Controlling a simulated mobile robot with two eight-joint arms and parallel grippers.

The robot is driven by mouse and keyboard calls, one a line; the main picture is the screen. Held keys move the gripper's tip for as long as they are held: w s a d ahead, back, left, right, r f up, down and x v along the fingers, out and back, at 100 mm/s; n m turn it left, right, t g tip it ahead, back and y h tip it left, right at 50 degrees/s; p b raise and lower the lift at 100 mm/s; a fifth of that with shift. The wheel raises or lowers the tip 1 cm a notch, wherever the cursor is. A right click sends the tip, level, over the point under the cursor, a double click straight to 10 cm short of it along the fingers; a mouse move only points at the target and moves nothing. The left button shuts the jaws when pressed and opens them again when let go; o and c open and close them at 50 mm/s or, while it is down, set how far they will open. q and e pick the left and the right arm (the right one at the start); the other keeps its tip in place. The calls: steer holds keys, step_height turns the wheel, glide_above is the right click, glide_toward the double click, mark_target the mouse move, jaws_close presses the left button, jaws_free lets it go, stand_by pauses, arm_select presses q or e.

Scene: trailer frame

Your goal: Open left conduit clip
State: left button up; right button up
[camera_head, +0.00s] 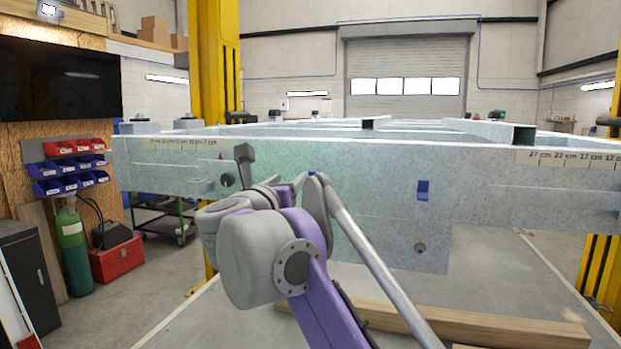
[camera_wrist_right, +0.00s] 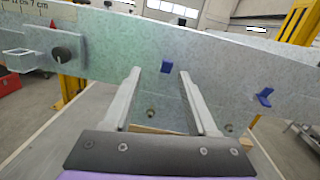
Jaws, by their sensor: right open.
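The left conduit clip is a small blue piece on the grey frame beam. A second blue clip (camera_head: 422,190) is further right, also in the wrist view (camera_wrist_right: 264,97). Whether the left clip is open is too small to tell. My left gripper is not in view.
The speckled grey beam (camera_head: 520,190) spans the view. A dark round knob (camera_head: 227,180) and a bracket stick out at its left. Wooden planks (camera_head: 490,330) lie on the grey surface below. Yellow posts (camera_head: 215,60) stand behind and at the right.

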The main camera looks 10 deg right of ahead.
mark_target(312, 175)
steer(key=w+d, duration=0.1)
steer(key=w, duration=0.1)
steer(key=w+d+m+p, duration=0.1)
steer(key=w+d, duration=0.1)
steer(key=w, duration=0.1)
steer(key=w+d+f+m+g+p, duration=0.1)
steer(key=w+d, duration=0.1)
steer(key=w, duration=0.1)
steer(key=shift+w+h, duration=0.2)
steer(key=shift+h, duration=0.1)
steer(key=shift+w+d, duration=0.15)
steer(key=shift+w, duration=0.35)
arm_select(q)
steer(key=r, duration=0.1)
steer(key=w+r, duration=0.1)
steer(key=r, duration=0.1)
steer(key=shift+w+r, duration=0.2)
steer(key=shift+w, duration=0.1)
arm_select(e)
steer(key=shift+f, duration=0.1)
steer(key=shift+c, duration=0.6)
jaws_close()
